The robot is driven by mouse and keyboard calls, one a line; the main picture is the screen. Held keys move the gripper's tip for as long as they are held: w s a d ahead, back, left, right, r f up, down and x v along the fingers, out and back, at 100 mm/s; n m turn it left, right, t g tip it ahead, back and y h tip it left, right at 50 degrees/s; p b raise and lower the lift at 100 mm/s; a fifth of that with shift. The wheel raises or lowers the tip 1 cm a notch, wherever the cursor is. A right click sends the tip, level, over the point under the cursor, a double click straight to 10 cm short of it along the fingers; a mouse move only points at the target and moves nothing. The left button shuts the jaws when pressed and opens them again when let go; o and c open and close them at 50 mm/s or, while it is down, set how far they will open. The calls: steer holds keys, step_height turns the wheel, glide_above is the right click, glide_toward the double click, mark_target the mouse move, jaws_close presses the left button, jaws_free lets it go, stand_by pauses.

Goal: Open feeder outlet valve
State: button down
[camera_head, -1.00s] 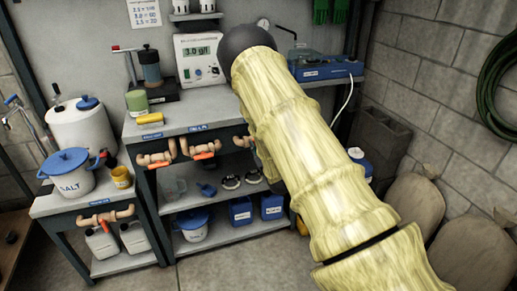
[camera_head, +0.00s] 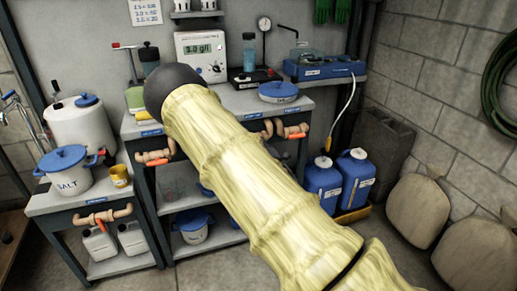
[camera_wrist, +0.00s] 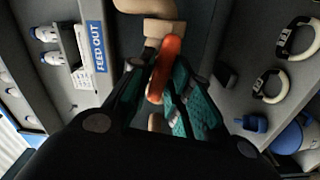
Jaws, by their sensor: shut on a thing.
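The feed-out valve shows in the wrist view as tan pipe fittings with an orange lever handle (camera_wrist: 170,52), beside a blue "FEED OUT" label (camera_wrist: 97,47). My gripper (camera_wrist: 165,77) has its teal-padded fingers on either side of the orange handle and is shut on it. The handle lies roughly along the gripper's pointing direction. Part of the pipe is hidden behind the handle and fingers. In the head view my pale yellow arm covers the gripper and the middle of the bench front.
The bench carries a dosing display (camera_head: 200,55), a blue-lidded dish (camera_head: 278,91) and a blue bottle (camera_head: 249,52). Other valves sit on the bench front at left (camera_head: 155,157) and right (camera_head: 295,131). Two blue jugs (camera_head: 322,184) stand right of the bench. A salt bucket (camera_head: 68,172) stands left.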

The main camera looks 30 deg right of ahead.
steer(key=shift+f+n+b, duration=0.15)
steer(key=shift+n+b, duration=0.3)
steer(key=shift+n, duration=0.75)
steer(key=c, duration=1.4)
jaws_free()
steer(key=shift+c, duration=0.2)
steer(key=v, duration=1.2)
